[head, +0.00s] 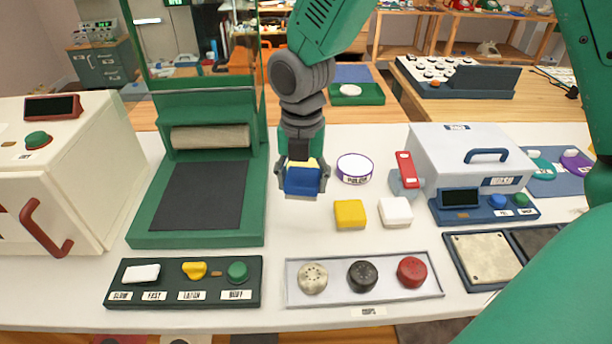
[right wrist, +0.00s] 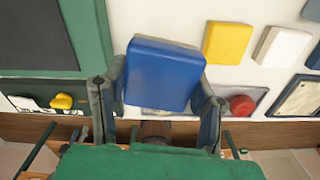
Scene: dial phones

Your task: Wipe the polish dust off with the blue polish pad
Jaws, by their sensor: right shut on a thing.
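My right gripper (head: 303,178) is shut on the blue polish pad (head: 301,182) and holds it above the white table, right of the green machine with the dark bed. In the right wrist view the blue pad (right wrist: 162,73) sits between the two fingers and fills the middle. A yellow strip shows behind the pad's top in the head view. I cannot make out any polish dust. My left gripper is not in view.
A yellow block (head: 350,214) and a white block (head: 396,212) lie right of the pad. The green machine (head: 140,232) and a button panel (head: 184,283) stand left. A round tin (head: 355,167) is behind the yellow block.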

